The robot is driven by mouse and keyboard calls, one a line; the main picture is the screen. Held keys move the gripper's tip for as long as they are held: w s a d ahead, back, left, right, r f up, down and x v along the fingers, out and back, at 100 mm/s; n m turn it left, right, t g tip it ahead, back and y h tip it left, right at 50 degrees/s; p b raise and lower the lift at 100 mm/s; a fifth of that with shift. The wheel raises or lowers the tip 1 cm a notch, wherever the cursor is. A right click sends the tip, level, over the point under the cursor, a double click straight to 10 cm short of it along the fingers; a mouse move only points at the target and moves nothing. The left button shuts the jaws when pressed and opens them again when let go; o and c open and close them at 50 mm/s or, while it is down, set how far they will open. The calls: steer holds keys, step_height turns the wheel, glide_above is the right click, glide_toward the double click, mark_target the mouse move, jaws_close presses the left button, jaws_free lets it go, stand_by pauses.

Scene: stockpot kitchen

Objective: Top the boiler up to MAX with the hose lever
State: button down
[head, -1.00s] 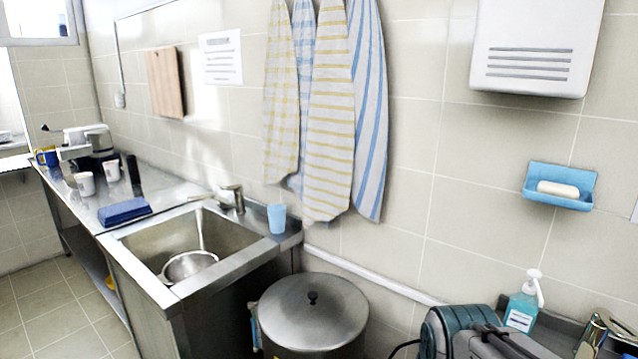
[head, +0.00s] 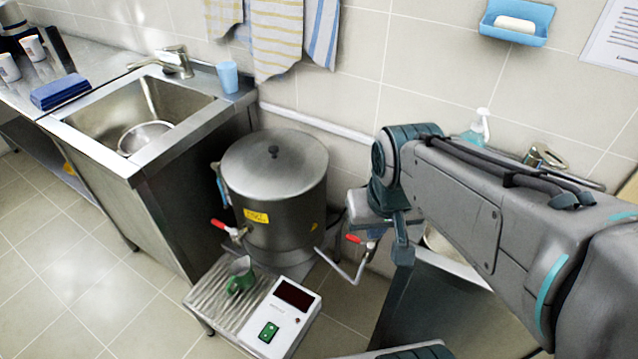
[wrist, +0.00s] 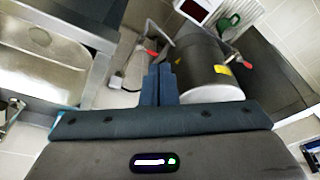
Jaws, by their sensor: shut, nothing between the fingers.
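The boiler (head: 285,190) is a steel pot with its lid on, standing right of the sink unit. A narrow blue-tinted strip (head: 220,187) runs up its left side; no MAX mark is readable. A red-handled tap (head: 222,226) sits at its front left. The red hose lever (head: 357,239) is on a pale pipe (head: 352,273) low to its right; it also shows in the wrist view (wrist: 152,53). My gripper (head: 402,257) is shut and empty, pointing down just right of the lever. In the wrist view, its fingers (wrist: 160,72) appear near the lever, apart from it.
A green mug (head: 241,274) stands on the ribbed drip tray (head: 215,300), beside a white control box (head: 288,315) with a dark display. The sink unit (head: 165,155) stands left. A second basin (wrist: 40,75) shows in the wrist view. Open tiled floor lies front left.

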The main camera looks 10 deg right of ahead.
steer(key=w+d+f+m+b, duration=0.3)
steer(key=w+f+m+b, duration=0.1)
steer(key=w+f+b, duration=1.1)
steer(key=m+h+b, duration=0.2)
steer(key=m+b, duration=0.1)
steer(key=b, duration=0.8)
glide_above(359, 242)
steer(key=w, duration=0.4)
step_height(359, 242, down, 20)
steer(key=b+x, duration=0.3)
steer(key=x, duration=0.7)
steer(key=s+a, duration=0.1)
steer(key=s+a+r, duration=0.1)
steer(key=s, duration=0.1)
steer(key=shift+a+r+b, duration=0.2)
steer(key=shift+r+b, duration=0.15)
steer(key=shift+b, duration=0.05)
